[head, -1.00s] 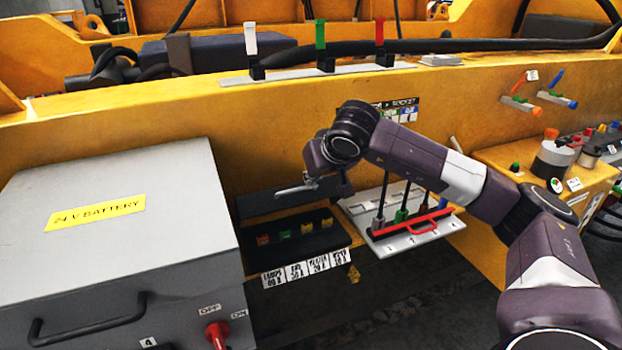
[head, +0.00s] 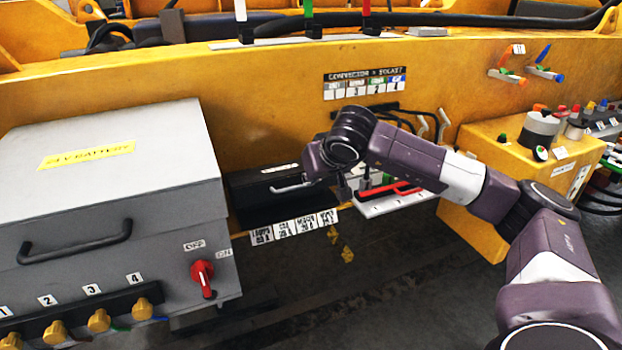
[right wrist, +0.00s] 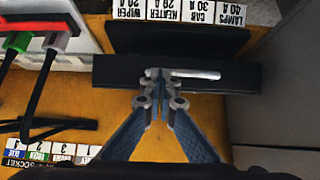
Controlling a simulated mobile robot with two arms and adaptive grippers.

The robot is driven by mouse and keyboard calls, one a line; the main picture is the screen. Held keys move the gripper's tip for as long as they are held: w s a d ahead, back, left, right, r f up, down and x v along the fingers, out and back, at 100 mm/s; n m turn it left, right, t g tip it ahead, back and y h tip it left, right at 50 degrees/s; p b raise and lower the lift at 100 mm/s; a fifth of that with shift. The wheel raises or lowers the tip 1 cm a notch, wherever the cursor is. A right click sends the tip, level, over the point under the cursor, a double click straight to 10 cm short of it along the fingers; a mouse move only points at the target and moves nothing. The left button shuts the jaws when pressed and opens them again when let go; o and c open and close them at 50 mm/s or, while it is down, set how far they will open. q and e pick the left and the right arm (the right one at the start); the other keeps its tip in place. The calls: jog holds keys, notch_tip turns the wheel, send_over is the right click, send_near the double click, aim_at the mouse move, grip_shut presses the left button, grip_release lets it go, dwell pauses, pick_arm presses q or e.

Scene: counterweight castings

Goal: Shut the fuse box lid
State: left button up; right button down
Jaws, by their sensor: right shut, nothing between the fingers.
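The black fuse box (head: 290,211) hangs on the yellow wall, right of the grey battery box. My right gripper (head: 290,187) is shut and empty at the lid. In the right wrist view, its closed fingers (right wrist: 159,80) reach the dark lid (right wrist: 110,73), with the fuse box's labelled edge (right wrist: 180,10) beyond. Contact is unclear. My left gripper is not in view.
The grey battery box (head: 110,180) with a red switch (head: 203,275) stands close on the left. A white connector panel (head: 385,204) with a red bar and cables lies just right of the fuse box. A yellow control box (head: 535,165) stands farther right.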

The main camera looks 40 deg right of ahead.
dwell(0.4)
jog(key=v, duration=1.2)
notch_tip(320, 180, up, 5)
jog(key=g+y+p, duration=0.1)
jog(key=g+p, duration=0.4)
jog(key=p, duration=0.3)
send_over(294, 174)
jog(key=s+a, duration=0.2)
jog(key=s, duration=0.2)
jog(key=shift+w+a+f+p, duration=0.15)
jog(key=shift+f+p, duration=0.5)
jog(key=shift+f, duration=2.55)
jog(key=shift+w+d+f+p, duration=0.1)
jog(key=shift+f+p, duration=0.55)
jog(key=shift+f, duration=2.55)
